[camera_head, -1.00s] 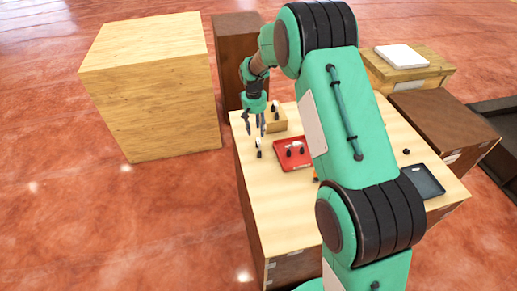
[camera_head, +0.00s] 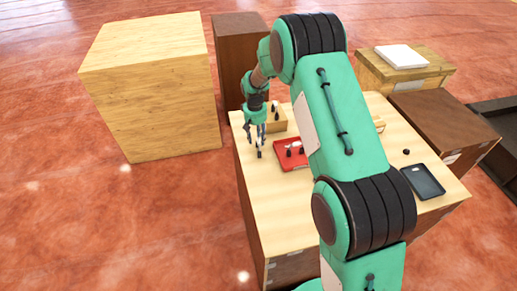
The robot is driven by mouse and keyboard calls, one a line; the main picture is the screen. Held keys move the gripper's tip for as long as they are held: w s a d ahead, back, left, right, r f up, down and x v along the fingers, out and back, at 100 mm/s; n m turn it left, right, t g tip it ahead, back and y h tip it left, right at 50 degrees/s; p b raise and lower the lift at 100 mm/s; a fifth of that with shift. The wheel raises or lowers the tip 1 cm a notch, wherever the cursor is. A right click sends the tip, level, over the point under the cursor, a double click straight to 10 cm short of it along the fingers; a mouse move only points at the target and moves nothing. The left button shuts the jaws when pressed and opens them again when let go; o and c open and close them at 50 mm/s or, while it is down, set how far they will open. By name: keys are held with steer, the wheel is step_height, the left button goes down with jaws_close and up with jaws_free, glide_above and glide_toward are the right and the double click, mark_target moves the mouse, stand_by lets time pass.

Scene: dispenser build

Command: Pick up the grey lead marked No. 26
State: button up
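A small dark piece (camera_head: 259,154) stands on the light wooden table top, left of the red tray. It may be the grey lead, but no marking is readable at this size. My gripper (camera_head: 257,146) points down right over this piece, with its fingers apart and around or just above the piece's top. I cannot tell whether the fingers touch it. The fingers hide the piece's upper part.
The red tray (camera_head: 282,164) holds small dark and white pieces. A small wooden box (camera_head: 281,124) with a dark piece stands behind. A dark tray (camera_head: 424,182) and a small black piece (camera_head: 406,152) lie at right. The table's front left (camera_head: 270,210) is clear.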

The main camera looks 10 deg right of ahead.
mark_target(258, 141)
steer(key=shift+d+f, duration=0.1)
steer(key=shift+f, duration=1.45)
jaws_close()
